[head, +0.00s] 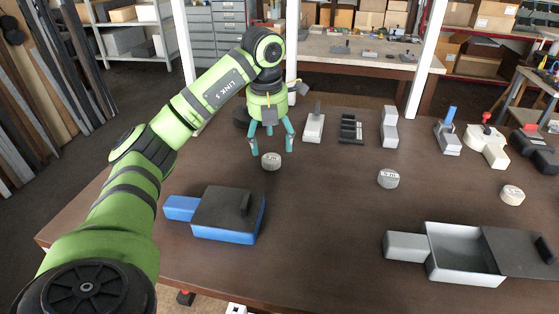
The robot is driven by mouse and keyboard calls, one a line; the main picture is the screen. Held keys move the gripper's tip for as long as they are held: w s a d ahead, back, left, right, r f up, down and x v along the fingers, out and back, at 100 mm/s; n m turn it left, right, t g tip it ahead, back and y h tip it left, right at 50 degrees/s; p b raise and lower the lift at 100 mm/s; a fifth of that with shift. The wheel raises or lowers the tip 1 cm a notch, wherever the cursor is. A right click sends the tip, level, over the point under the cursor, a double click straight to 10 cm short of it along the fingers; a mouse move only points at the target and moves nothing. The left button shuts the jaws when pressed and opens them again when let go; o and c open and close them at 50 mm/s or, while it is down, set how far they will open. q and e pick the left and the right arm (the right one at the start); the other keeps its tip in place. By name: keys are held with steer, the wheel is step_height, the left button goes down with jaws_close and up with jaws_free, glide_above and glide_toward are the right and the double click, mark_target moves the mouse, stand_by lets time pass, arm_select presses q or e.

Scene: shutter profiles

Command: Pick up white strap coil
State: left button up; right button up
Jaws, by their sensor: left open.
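Three small round coils lie apart on the brown table. One pale grey coil (271,161) is at the left, a grey coil (388,178) is in the middle, and a whitish coil (512,195) is at the right. I cannot tell surely from their shades which one is the white strap coil. My left gripper (271,147) points down with its teal fingers spread, open and empty. It is right at the left coil, just behind or above it; the exact height is unclear. My right gripper is out of view.
A blue box with a dark lid (225,214) stands front left. A grey open box (464,252) with a dark lid stands front right. Several tools and blocks, including a grey block (389,128), line the table's back. The table middle (325,210) is clear.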

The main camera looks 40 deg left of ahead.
mark_target(271, 158)
arm_select(q)
steer(key=shift+s+a+f, duration=0.15)
steer(key=shift+f, duration=0.25)
step_height(271, 158, down, 3)
steer(key=shift+a+f+p, duration=0.15)
steer(key=shift+f+p, duration=0.05)
steer(key=shift+p, duration=0.7)
steer(key=shift+w+f, duration=0.35)
steer(key=shift+f, duration=0.1)
steer(key=c, duration=1.2)
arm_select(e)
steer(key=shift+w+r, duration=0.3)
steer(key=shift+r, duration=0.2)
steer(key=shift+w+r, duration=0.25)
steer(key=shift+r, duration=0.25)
